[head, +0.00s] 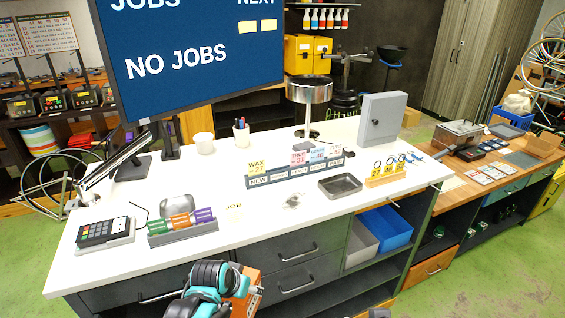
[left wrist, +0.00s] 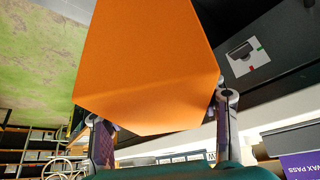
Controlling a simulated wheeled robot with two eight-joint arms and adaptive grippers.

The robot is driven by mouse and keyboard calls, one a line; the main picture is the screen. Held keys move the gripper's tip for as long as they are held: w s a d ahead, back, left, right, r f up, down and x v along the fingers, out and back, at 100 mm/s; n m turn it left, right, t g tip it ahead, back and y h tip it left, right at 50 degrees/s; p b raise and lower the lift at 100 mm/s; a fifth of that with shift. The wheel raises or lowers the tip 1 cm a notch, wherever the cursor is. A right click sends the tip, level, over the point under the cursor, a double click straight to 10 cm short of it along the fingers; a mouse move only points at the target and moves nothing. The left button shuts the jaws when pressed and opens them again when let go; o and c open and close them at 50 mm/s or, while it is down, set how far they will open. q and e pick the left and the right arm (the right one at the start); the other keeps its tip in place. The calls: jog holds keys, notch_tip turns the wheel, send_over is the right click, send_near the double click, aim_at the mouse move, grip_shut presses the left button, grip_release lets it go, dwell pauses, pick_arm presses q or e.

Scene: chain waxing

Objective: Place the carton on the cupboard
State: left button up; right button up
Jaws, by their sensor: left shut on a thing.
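An orange carton (head: 247,292) shows at the bottom of the head view, in front of the white counter and partly hidden by my left arm. In the left wrist view the orange carton (left wrist: 150,65) fills the middle, between the two fingers. My left gripper (head: 236,278) is shut on it; its fingers (left wrist: 160,108) lie at both sides of the carton. A tall grey wood-grain cupboard (head: 455,55) stands at the back right of the head view, far from the carton. Its top is out of view.
A wooden workbench (head: 490,165) stands right. Green floor is free at lower right.

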pick_arm(q)
jog(key=w+a+f+n+y+b, duration=0.2)
jog(key=a+f+n+b, duration=0.25)
jog(key=a+f, duration=0.35)
pick_arm(e)
notch_tip(320, 180, down, 7)
jog(key=shift+r, duration=0.15)
jog(key=shift+c, duration=0.7)
pick_arm(q)
jog(key=s+f, duration=0.4)
jog(key=f, duration=0.2)
jog(key=shift+s+d+f+m, duration=0.2)
jog(key=shift+s+d+m, duration=0.15)
jog(key=shift+m, duration=0.1)
pick_arm(e)
jog(key=shift+w, duration=0.15)
